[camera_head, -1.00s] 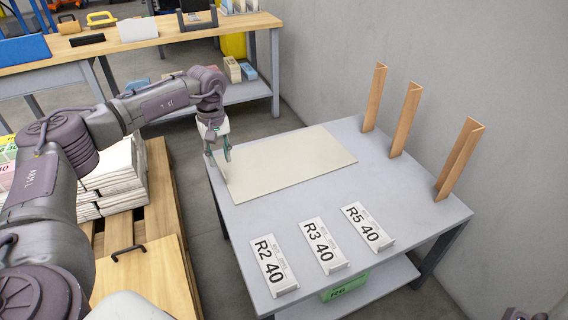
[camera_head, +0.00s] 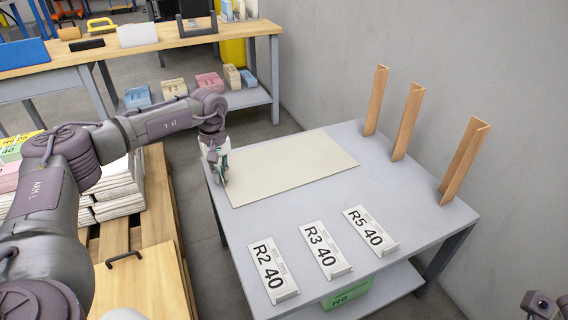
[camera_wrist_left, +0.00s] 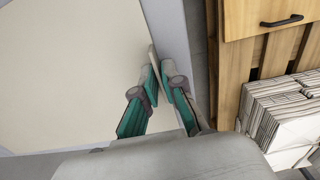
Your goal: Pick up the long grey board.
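The long grey board (camera_head: 290,165) is a flat, pale grey-beige sheet lying on the grey table. It fills the left of the left wrist view (camera_wrist_left: 70,75). My left gripper (camera_head: 221,174) is at the board's left edge, pointing down. In the left wrist view, its green-padded fingers (camera_wrist_left: 160,82) are close together on either side of a thin pale strip at that edge, which seems to be pinched between them. Only a small dark part of my right arm shows at the bottom right corner, too little to judge its gripper.
The grey table (camera_head: 405,220) carries R2, R3 and R5 label plates (camera_head: 321,250) in front and three wooden angle posts (camera_head: 407,120) at the right, near the wall. A wooden pallet with paper stacks (camera_head: 120,190) stands left. A wooden workbench (camera_head: 190,40) stands behind.

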